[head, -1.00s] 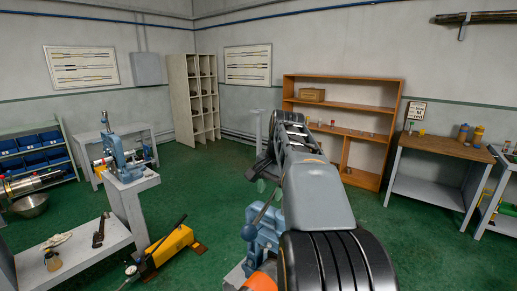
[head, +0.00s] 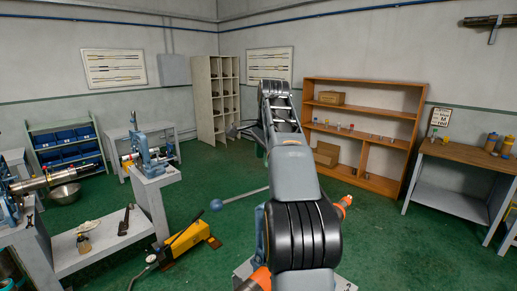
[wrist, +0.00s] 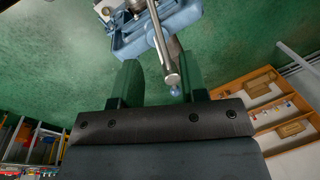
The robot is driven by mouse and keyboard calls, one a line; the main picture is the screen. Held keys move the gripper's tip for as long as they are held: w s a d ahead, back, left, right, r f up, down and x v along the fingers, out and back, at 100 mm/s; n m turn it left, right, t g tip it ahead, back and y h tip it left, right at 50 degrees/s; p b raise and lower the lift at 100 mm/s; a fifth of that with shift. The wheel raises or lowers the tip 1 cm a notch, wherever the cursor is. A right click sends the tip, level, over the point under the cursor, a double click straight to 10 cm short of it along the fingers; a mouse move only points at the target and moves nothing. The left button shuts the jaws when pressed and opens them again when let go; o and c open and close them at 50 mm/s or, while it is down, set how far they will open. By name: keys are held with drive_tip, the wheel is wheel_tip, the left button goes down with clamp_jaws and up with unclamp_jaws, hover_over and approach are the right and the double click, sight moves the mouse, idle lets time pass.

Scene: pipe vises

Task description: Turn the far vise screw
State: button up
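A blue vise (head: 262,235) stands low beside my arm, mostly hidden by it; its bar handle with a blue-grey ball end (head: 216,204) sticks out to the left. Another blue vise (head: 150,160) stands farther back on a grey bench at left. In the wrist view my gripper (wrist: 160,78) is open, its two green-padded fingers apart. A metal bar (wrist: 160,45) runs from a blue vise (wrist: 145,28) at the top to the gap between the fingers. Whether it touches them I cannot tell. A small blue ball (wrist: 175,90) shows near the bar's end.
A yellow hand pump (head: 188,243) lies on the green floor left of the near vise. A third vise with a pipe (head: 38,183) is at far left. A wooden shelf (head: 362,110) stands behind on the right, beside a workbench (head: 470,155). The floor between is open.

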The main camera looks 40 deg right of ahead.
drive_tip(key=shift+s+a+r+n, duration=0.15)
drive_tip(key=shift+a+r+n, duration=0.35)
drive_tip(key=shift+a, duration=0.15)
drive_tip(key=shift+s+a+r+n, duration=0.1)
drive_tip(key=shift+a+r+n, duration=0.35)
drive_tip(key=shift+a, duration=0.2)
